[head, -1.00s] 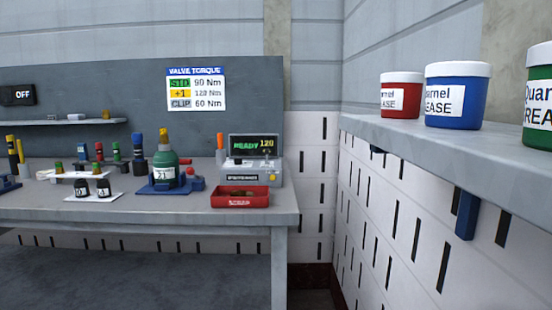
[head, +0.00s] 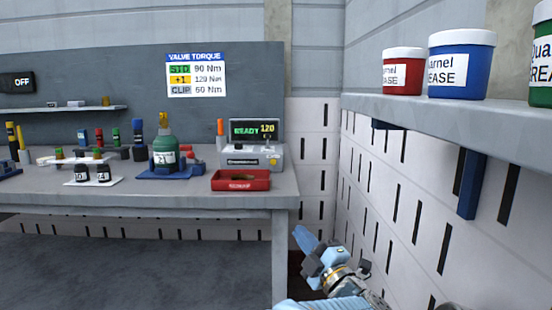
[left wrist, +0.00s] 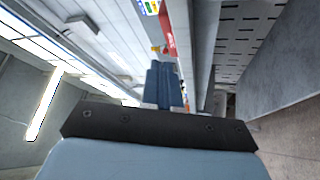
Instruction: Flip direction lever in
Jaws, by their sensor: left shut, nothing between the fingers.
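A grey controller box (head: 252,157) stands at the right end of the bench, with a display (head: 254,131) reading "READY 120". Small dark and yellow controls show on its top and front; I cannot tell which, if any, is the direction lever. My left gripper (head: 303,237) is at the bottom of the head view, in front of and below the bench's right end, apart from the controller. Its blue fingers are shut and empty. In the left wrist view the shut fingers (left wrist: 164,84) point toward the bench side, with a red tray beyond. My right gripper is not in view.
A red tray (head: 241,181) sits in front of the controller at the bench (head: 220,202) edge. A green bottle (head: 165,150) stands left of it on a blue base. At right, a shelf (head: 440,110) holds a red tub (head: 402,72) and a blue tub (head: 460,65).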

